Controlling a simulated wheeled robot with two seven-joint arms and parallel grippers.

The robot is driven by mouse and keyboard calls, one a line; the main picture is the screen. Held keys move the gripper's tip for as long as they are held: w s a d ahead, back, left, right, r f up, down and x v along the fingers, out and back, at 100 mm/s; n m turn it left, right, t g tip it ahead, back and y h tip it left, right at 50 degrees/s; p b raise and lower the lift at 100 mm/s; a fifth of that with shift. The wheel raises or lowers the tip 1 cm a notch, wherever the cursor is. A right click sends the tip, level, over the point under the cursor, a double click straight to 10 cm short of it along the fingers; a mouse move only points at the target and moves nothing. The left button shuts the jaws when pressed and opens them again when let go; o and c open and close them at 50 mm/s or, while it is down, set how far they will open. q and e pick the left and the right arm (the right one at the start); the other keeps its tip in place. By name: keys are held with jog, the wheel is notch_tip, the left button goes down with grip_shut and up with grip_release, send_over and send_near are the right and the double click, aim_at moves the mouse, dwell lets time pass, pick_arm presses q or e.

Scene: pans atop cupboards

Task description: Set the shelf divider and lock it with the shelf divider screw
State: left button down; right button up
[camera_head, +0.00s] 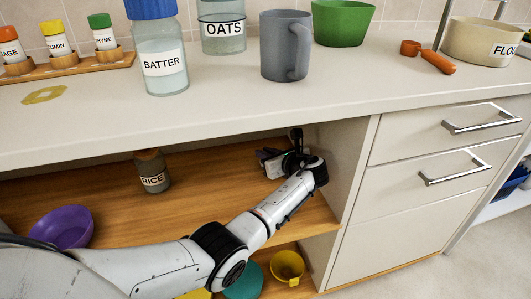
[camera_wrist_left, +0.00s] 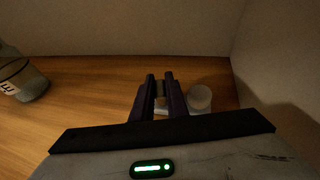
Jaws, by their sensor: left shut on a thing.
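My left arm reaches into the open cupboard, and its gripper (camera_head: 285,160) is over the wooden shelf near the right side wall. In the left wrist view its two dark fingers (camera_wrist_left: 160,80) are close together on a small tan piece (camera_wrist_left: 160,100). Most of that piece is hidden, and I cannot tell whether it is the shelf divider screw. A pale round cylinder (camera_wrist_left: 199,98) stands on the shelf just right of the fingers. I cannot make out the shelf divider for certain. My right gripper is not in view.
The wooden shelf (camera_head: 215,165) holds a rice jar (camera_head: 152,172) and a purple bowl (camera_head: 64,228). The countertop (camera_head: 220,100) is above my arm. The cupboard's side wall (camera_head: 345,150) is close on the right. A yellow cup (camera_head: 287,266) is below.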

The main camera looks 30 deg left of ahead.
pick_arm(q)
jog(key=shift+d, duration=0.1)
jog(key=c, duration=1.7)
grip_release()
jog(key=shift+c, duration=0.2)
jog(key=shift+s+d+r, duration=0.1)
jog(key=shift+d+r, duration=0.05)
jog(key=shift+r, duration=0.05)
jog(key=p+v, duration=0.3)
jog(key=v, duration=0.3)
jog(key=shift+d, duration=0.1)
jog(key=shift+s+d+p, duration=0.25)
jog(key=shift+d+p, duration=0.05)
jog(key=shift+d, duration=0.05)
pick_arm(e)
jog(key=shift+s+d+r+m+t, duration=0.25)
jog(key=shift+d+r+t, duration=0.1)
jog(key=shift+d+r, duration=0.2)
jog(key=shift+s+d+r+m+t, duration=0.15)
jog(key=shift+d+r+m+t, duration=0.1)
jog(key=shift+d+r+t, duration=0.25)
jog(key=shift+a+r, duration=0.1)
